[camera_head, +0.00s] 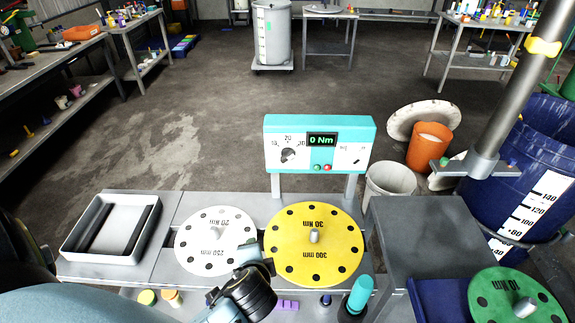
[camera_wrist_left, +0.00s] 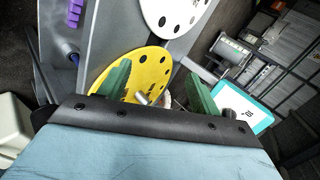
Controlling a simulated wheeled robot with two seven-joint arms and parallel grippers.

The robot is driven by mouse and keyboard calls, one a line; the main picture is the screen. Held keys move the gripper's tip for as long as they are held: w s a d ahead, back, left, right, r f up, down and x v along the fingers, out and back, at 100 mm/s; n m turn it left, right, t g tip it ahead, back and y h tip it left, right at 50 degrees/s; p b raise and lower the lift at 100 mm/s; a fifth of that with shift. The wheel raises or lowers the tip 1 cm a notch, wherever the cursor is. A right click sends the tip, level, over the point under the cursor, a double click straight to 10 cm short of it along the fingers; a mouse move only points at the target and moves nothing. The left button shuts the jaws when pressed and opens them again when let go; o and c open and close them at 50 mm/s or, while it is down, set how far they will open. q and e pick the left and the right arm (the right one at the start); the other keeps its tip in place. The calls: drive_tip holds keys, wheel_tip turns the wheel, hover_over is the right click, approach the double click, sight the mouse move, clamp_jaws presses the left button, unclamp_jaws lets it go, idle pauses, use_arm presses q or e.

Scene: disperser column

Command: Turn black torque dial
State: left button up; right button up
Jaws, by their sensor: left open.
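The box display (camera_head: 322,140) reads 0 Nm. My left gripper (camera_head: 252,268) is low, over the edges of the white and yellow discs, well in front of and below the box. In the left wrist view its two green fingers (camera_wrist_left: 158,88) are apart with nothing held between them. My right gripper is not in view.
A white disc (camera_head: 215,241) and a yellow disc (camera_head: 314,244) with a central peg lie on the bench before the box. A grey tray (camera_head: 111,225) is at left. A grey raised plate (camera_head: 425,240), a green disc (camera_head: 515,297) and a metal column (camera_head: 510,95) stand at right.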

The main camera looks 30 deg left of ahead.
use_arm(q)
drive_tip(key=w+r+m+t+y, duration=0.3)
drive_tip(key=w+r+m+t, duration=0.1)
drive_tip(key=w+r+m, duration=0.25)
drive_tip(key=m+t, duration=0.4)
drive_tip(key=m, duration=0.3)
approach(288, 159)
drive_tip(key=shift+n+y, duration=0.3)
drive_tip(key=shift+n, duration=0.05)
drive_tip(key=p+x, duration=0.1)
drive_tip(key=x, duration=0.7)
drive_tip(key=shift+w+f, duration=0.1)
drive_tip(key=shift+w, duration=0.1)
drive_tip(key=c, duration=1)
